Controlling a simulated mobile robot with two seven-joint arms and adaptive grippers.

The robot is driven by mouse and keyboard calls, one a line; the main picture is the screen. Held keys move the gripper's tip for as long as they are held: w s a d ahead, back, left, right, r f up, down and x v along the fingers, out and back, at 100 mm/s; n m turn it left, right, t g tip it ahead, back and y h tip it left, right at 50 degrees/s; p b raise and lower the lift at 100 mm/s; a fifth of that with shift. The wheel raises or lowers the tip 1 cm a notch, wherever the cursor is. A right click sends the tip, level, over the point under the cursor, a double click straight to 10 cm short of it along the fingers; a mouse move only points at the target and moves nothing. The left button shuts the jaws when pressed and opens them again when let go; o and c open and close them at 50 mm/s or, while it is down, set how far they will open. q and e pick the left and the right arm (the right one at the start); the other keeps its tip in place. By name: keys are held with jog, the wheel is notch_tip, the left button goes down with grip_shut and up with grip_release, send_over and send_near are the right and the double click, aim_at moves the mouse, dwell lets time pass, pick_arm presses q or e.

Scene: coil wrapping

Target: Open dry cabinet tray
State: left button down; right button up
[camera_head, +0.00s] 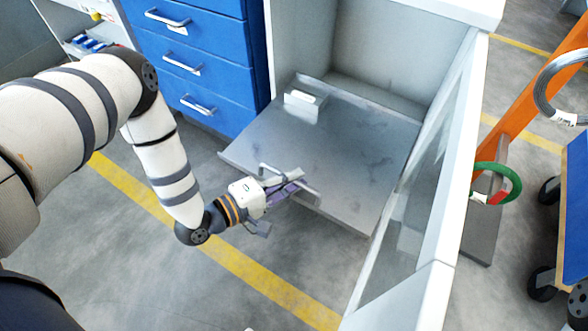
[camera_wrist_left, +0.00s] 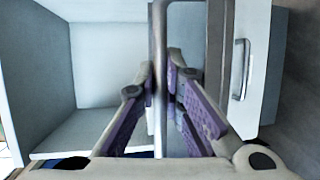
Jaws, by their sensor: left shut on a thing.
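The dry cabinet tray (camera_head: 340,150) is a flat grey metal sheet at the bottom of the white cabinet. It extends out past the cabinet's front, over the floor. Its bar handle (camera_head: 266,170) is on the front edge. My left gripper (camera_head: 292,182) is at this edge, shut on the handle. In the left wrist view the handle is an upright bar (camera_wrist_left: 160,45) between my purple-padded fingers (camera_wrist_left: 162,72). The exact contact is partly hidden by the fingers. My right gripper is not in view.
A glazed cabinet door (camera_head: 425,190) stands open on the tray's right. Blue drawers (camera_head: 188,55) with bar handles are on the left. A small metal block (camera_head: 304,101) sits on the tray's back left. An orange stand (camera_head: 525,100) with coils is farther right. Floor in front is clear.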

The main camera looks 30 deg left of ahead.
pick_arm(q)
jog(key=shift+r, duration=0.1)
jog(key=c, duration=2)
grip_release()
jog(key=shift+o, duration=0.2)
jog(key=v, duration=1.2)
